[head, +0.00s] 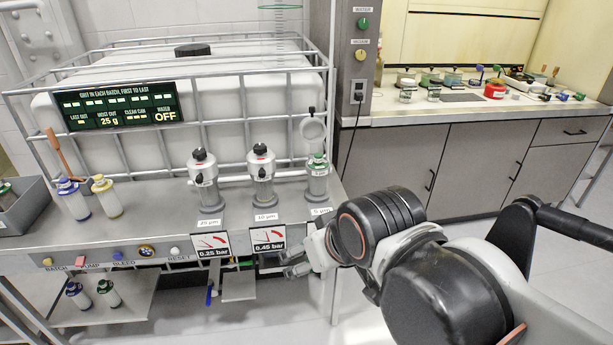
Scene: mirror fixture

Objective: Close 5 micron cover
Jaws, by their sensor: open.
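The 5 micron housing (317,186) is the rightmost of three upright filter housings on the bench, with the label "5 µm" (321,211) at its foot. Its round pale cover (312,129) stands raised above the housing, tilted up on edge. A green-topped part (317,160) shows at the housing's open mouth. My gripper (293,262) is open and appears empty. It is in front of the bench's front edge, below and left of the 5 micron housing in the picture, apart from the cover. My wrist hides part of the gripper.
The 25 micron (206,186) and 10 micron (263,186) housings stand to the left with dark-topped covers on. Pressure signs (212,245) hang at the bench edge. A caged white tank (190,105) stands behind. A grey post (360,60) rises to the right.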

